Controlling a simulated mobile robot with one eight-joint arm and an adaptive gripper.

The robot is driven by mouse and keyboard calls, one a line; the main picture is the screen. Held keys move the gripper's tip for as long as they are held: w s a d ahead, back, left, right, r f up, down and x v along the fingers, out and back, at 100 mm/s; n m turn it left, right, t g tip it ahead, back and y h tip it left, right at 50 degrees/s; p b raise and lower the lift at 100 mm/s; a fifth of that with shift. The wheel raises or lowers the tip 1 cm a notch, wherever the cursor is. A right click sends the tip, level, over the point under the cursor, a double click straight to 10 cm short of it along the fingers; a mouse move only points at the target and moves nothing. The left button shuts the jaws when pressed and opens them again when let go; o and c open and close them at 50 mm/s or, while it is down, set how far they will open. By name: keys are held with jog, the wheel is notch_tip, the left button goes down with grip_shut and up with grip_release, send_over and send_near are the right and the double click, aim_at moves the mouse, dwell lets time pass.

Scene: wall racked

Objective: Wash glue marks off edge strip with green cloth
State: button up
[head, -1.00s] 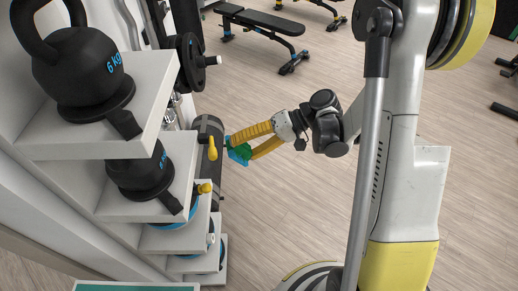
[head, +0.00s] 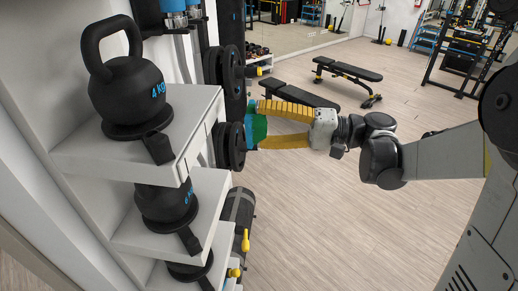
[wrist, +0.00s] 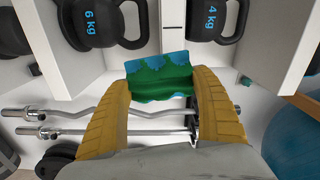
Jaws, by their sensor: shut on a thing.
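A green cloth (head: 256,129) with blue patches is pinched between the yellow fingers of my gripper (head: 268,127). In the wrist view the cloth (wrist: 160,80) spans the gap between the fingertips. White shelves stand to the left, and the top one has a pale front edge (head: 205,140). My gripper is to the right of this edge, with a visible gap in the head view. I cannot tell which edge is the edge strip, and I make out no clear glue marks.
A black 4 kg kettlebell (head: 130,85) stands on the top shelf, with a 6 kg one (head: 166,204) below. Black weight plates (head: 231,147) are behind the cloth. Metal bars (wrist: 90,113) lie beyond the fingers in the wrist view. Benches (head: 345,69) stand on open floor.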

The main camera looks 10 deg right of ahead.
aim_at(215, 113)
notch_tip(215, 113, up, 2)
jog(key=shift+d+r, duration=0.15)
jog(key=shift+r, duration=0.05)
jog(key=shift+w+a+p, duration=0.1)
jog(key=shift+a+p, duration=0.1)
jog(key=shift+p, duration=0.1)
jog(key=shift+p+x, duration=0.4)
jog(key=shift+x, duration=2.35)
jog(key=shift+x, duration=0.95)
jog(key=shift+w+d+b, duration=0.3)
jog(key=shift+w+b, duration=0.05)
jog(key=shift+w, duration=0.45)
jog(key=shift+w+d+b, duration=0.3)
jog(key=shift+w, duration=0.5)
jog(key=shift+w+d+b, duration=0.15)
jog(key=shift+w+b, duration=0.15)
jog(key=shift+w, duration=0.55)
jog(key=shift+w+d+b, duration=0.15)
jog(key=shift+w+b, duration=0.15)
jog(key=shift+w, duration=0.55)
jog(key=shift+s+a+b, duration=0.1)
jog(key=shift+s+a, duration=0.2)
jog(key=shift+s, duration=0.85)
jog(key=shift+s+a+b, duration=0.15)
jog(key=shift+s+a, duration=0.15)
jog(key=shift+s, duration=0.85)
jog(key=shift+s+a+b, duration=0.1)
jog(key=shift+s+a, duration=0.2)
jog(key=shift+s, duration=0.85)
jog(key=shift+w, duration=0.1)
